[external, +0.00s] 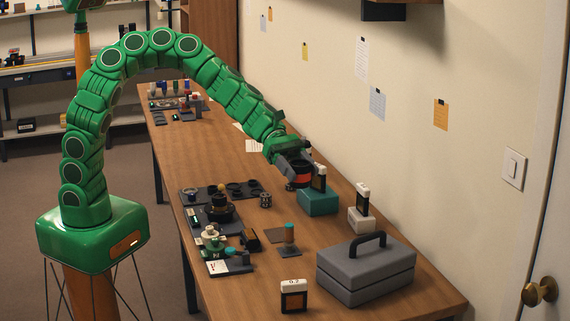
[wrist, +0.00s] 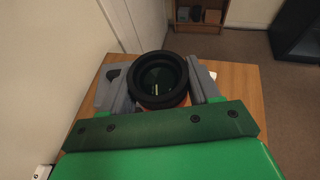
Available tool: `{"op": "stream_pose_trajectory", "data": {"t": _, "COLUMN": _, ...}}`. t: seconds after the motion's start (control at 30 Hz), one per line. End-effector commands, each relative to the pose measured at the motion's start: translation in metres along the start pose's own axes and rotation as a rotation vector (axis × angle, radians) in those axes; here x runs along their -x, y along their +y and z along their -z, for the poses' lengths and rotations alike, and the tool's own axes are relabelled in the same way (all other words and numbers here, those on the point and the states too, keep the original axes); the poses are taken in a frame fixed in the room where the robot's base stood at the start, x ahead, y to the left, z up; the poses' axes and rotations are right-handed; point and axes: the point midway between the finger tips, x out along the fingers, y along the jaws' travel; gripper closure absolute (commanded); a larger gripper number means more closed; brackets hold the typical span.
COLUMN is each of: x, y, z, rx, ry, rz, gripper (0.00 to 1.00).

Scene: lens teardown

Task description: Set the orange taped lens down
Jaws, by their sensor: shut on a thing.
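My gripper (external: 293,168) reaches over the middle of the workbench and is shut on the orange taped lens (external: 300,179). The lens is a dark cylinder with an orange band, and part of it is hidden by the gripper. In the wrist view, the lens (wrist: 158,82) shows its round black rim and dark glass between the two grey jaws of my gripper (wrist: 160,80). Only a bit of orange shows below the rim there. The lens appears above the bench, beside the teal block; I cannot tell its exact height.
The wooden bench (external: 230,160) carries a teal block (external: 318,202) with a dark upright piece and white top, a grey toolbox (external: 366,270), a small orange-faced stand (external: 293,297) and a dark tray of rings (external: 235,187). Parts crowd the left edge. Bare wood lies behind the tray.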

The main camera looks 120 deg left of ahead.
Motion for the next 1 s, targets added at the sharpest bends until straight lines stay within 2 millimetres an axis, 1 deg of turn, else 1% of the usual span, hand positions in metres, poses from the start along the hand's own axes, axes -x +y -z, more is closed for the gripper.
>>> {"op": "stream_pose_trajectory", "data": {"t": 0.03, "x": -0.005, "y": -0.021, "z": -0.003, "rx": -0.02, "ry": 0.002, "rz": 0.051, "gripper": 0.74}}
{"op": "stream_pose_trajectory", "data": {"t": 0.1, "x": -0.01, "y": -0.046, "z": -0.006, "rx": -0.047, "ry": 0.006, "rz": 0.111, "gripper": 0.74}}
{"op": "stream_pose_trajectory", "data": {"t": 0.2, "x": -0.014, "y": -0.074, "z": -0.01, "rx": -0.073, "ry": 0.006, "rz": 0.178, "gripper": 0.74}}
{"op": "stream_pose_trajectory", "data": {"t": 0.4, "x": -0.018, "y": -0.113, "z": -0.015, "rx": -0.113, "ry": 0.008, "rz": 0.271, "gripper": 0.74}}
{"op": "stream_pose_trajectory", "data": {"t": 0.6, "x": -0.018, "y": -0.142, "z": -0.018, "rx": -0.141, "ry": 0.011, "rz": 0.339, "gripper": 0.74}}
{"op": "stream_pose_trajectory", "data": {"t": 0.8, "x": -0.018, "y": -0.166, "z": -0.02, "rx": -0.164, "ry": 0.013, "rz": 0.396, "gripper": 0.74}}
{"op": "stream_pose_trajectory", "data": {"t": 1.0, "x": -0.027, "y": -0.163, "z": 0.0, "rx": -0.159, "ry": 0.012, "rz": 0.393, "gripper": 0.74}}
